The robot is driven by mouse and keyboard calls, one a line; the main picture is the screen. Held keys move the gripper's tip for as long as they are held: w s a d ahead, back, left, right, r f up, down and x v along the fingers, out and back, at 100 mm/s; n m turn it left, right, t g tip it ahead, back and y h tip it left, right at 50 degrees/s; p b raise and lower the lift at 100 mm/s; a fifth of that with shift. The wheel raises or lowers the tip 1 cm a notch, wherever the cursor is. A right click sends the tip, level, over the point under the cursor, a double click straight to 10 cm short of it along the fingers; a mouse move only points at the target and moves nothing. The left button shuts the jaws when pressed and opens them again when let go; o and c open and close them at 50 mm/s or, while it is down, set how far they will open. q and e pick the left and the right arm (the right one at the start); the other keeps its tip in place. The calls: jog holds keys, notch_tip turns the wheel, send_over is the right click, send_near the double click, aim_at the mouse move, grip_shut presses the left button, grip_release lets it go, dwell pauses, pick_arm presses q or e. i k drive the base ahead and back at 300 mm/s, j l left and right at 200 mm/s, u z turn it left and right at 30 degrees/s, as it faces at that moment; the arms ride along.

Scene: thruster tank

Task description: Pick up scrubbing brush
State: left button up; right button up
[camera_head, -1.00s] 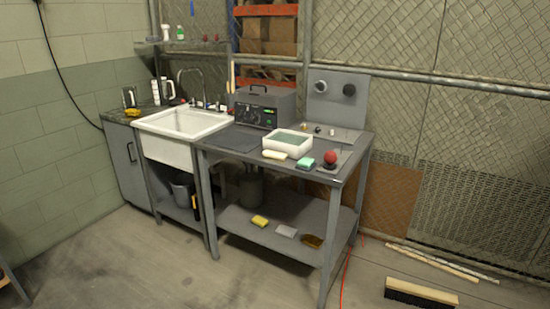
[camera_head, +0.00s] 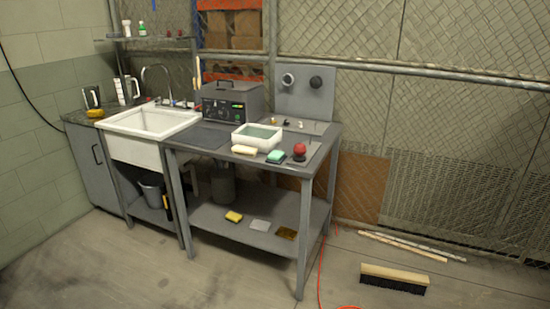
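A small cream-coloured block (camera_head: 245,150), which may be the scrubbing brush, lies on the front edge of the grey workbench (camera_head: 205,149), just in front of a white tray (camera_head: 265,147). It is too small to tell bristles. A broad wooden brush head with dark bristles (camera_head: 394,278) lies on the floor at the lower right. Neither of my grippers is in view.
A teal sponge (camera_head: 275,156) and a red ball-topped item (camera_head: 299,152) are on the bench. A grey control box (camera_head: 231,101) stands behind; a white sink (camera_head: 150,121) is left. Poles (camera_head: 405,246) and an orange cable (camera_head: 320,262) lie on the floor. Floor in front is clear.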

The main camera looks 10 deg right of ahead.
aim_at(246, 152)
jog(key=i+l+u, duration=0.45)
jog(key=i+l, duration=0.25)
jog(key=i, duration=0.4)
jog(key=i+l+u, duration=0.45)
jog(key=i+l, duration=0.5)
jog(key=l, duration=0.15)
